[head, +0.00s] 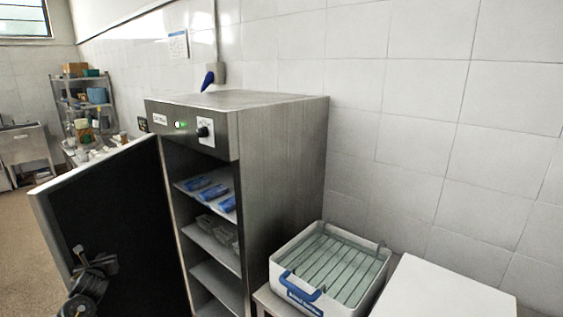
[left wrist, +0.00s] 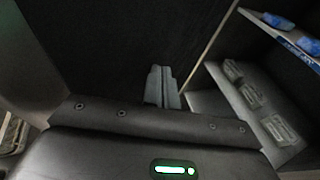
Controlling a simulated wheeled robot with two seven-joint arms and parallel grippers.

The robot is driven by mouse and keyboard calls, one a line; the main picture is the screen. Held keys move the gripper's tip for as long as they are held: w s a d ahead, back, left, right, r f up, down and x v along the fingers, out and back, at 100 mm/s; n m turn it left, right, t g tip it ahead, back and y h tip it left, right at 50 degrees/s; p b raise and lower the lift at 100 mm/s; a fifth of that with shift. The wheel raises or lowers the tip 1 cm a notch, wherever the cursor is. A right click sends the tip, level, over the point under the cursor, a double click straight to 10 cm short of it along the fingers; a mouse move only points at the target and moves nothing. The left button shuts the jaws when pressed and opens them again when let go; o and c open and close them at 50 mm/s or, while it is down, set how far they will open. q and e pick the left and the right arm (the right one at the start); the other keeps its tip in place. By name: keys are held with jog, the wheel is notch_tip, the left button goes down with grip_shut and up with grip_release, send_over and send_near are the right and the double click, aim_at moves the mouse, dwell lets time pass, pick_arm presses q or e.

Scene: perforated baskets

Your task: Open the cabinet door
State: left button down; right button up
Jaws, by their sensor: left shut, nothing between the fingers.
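The steel cabinet (head: 280,150) stands against the tiled wall. Its door (head: 110,215) is swung wide open to the left, with the dark inner face showing. The shelves inside are exposed, with blue packs (head: 207,191) on the upper shelf and grey packs (head: 218,228) on the one below. My left gripper (head: 95,262) is in front of the door's dark inner face, low on the left. In the left wrist view the fingers (left wrist: 162,86) are together with nothing between them, against the dark door panel. I cannot tell whether they touch it. My right gripper is not in view.
A white basin with a slatted cover (head: 335,255) and blue handle stands right of the cabinet, beside a white surface (head: 445,290). A wire rack (head: 85,95) with boxes and a cluttered bench stand at the back left. Floor (head: 20,240) shows clear at far left.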

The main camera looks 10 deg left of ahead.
aim_at(88, 257)
pick_arm(q)
jog(key=a+b, duration=0.2)
jog(key=a, duration=0.3)
jog(key=shift+s, duration=0.2)
jog(key=a+b, duration=1.3)
jog(key=shift+w+r, duration=0.15)
jog(key=shift+w, duration=0.25)
